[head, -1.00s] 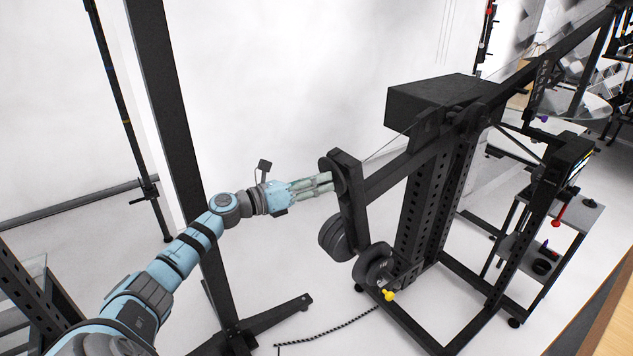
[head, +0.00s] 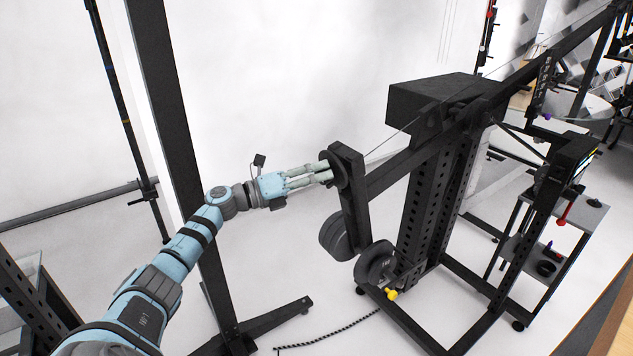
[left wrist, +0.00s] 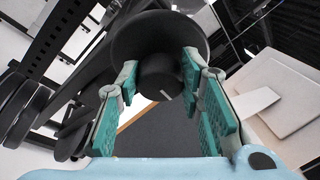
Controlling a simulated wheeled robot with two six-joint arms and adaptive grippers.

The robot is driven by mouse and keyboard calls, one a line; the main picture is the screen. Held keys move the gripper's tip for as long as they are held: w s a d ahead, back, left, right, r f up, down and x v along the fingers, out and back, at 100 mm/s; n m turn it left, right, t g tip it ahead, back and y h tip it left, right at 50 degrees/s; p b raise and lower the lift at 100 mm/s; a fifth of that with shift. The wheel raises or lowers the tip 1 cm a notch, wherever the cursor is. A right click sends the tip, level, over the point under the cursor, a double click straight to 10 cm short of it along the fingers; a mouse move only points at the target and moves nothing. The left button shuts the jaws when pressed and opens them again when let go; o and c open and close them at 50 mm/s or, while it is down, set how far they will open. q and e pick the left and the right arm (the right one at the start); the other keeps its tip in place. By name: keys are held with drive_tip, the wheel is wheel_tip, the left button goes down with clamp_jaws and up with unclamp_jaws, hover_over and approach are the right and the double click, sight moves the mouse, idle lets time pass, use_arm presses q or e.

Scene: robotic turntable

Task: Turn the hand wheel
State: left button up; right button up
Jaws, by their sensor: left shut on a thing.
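The hand wheel (head: 335,172) is a dark round disc at the upper end of the black arm of the stand, near the middle of the head view. In the left wrist view it is a wide dark disc (left wrist: 135,45) with a round central hub (left wrist: 158,75) that carries a short white mark. My left gripper (head: 328,175) reaches it from the left. In the left wrist view its green-padded fingers (left wrist: 162,78) lie on either side of the hub, shut on the hand wheel. The finger contact is partly hidden in the head view. My right gripper is not in view.
Dark weight discs (head: 337,238) hang below the wheel, near a yellow knob (head: 391,294). A black upright post (head: 175,130) stands behind my left arm. A shelf cart (head: 570,225) is at the right. Open white floor lies left of the stand.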

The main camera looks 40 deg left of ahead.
use_arm(q)
drive_tip(key=n, duration=0.1)
drive_tip(key=n+b, duration=0.1)
drive_tip(key=shift+f+n+h+b, duration=0.25)
drive_tip(key=shift+n+h+b, duration=0.05)
drive_tip(key=shift+n+h, duration=0.1)
drive_tip(key=shift+n+t+h+b, duration=0.3)
drive_tip(key=shift+n+b, duration=0.05)
drive_tip(key=shift+n, duration=0.35)
drive_tip(key=shift+n, duration=0.4)
idle(0.8)
drive_tip(key=o, duration=1.2)
drive_tip(key=shift+w, duration=0.1)
drive_tip(key=shift+c, duration=0.2)
drive_tip(key=v, duration=1.2)
